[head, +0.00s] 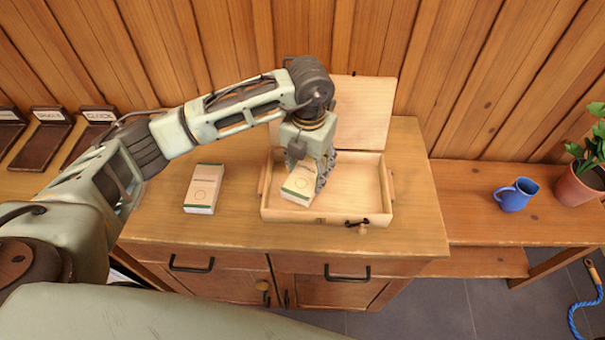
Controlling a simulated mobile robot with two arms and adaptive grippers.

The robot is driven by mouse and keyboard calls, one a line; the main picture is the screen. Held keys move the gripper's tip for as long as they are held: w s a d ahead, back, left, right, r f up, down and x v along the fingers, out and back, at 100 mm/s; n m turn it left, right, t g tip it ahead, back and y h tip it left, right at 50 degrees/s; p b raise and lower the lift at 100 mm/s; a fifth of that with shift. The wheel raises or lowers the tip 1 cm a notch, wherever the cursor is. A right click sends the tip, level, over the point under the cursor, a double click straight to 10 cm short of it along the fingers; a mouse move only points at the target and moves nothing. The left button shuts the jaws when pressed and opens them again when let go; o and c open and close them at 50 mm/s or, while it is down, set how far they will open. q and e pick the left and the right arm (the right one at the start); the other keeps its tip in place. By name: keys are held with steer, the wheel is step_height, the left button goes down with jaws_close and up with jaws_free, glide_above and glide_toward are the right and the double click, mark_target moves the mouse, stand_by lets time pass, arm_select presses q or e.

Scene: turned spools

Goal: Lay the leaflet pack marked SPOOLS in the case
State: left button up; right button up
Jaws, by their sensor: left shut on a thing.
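My left gripper (318,172) is shut on a leaflet pack (299,186), a pale block with a green band along its front edge. It holds the pack, slightly turned, over or inside the left part of the open wooden case (376,218). I cannot tell whether the pack touches the case floor. A second similar pack (203,188) lies on the cabinet top left of the case. The markings on both packs are too small to read. The case lid (365,110) stands open at the back. My right gripper is not in view.
Labelled dark wooden holders (85,145) stand at the left against the plank wall. A latch with a small tag (362,229) hangs at the case front. A blue mug (515,194) and a potted plant (580,184) stand on the lower bench at right. The case's right half is empty.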

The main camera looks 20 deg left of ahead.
mark_target(302, 171)
arm_select(q)
steer(key=shift+a+f, duration=0.45)
steer(key=shift+a, duration=0.2)
step_height(302, 171, down, 3)
steer(key=shift+f+p, duration=0.1)
steer(key=shift+p, duration=0.65)
steer(key=shift+w+f, duration=0.1)
steer(key=shift+f, duration=0.35)
steer(key=shift+f, duration=0.1)
steer(key=o, duration=1.2)
steer(key=shift+o, duration=0.2)
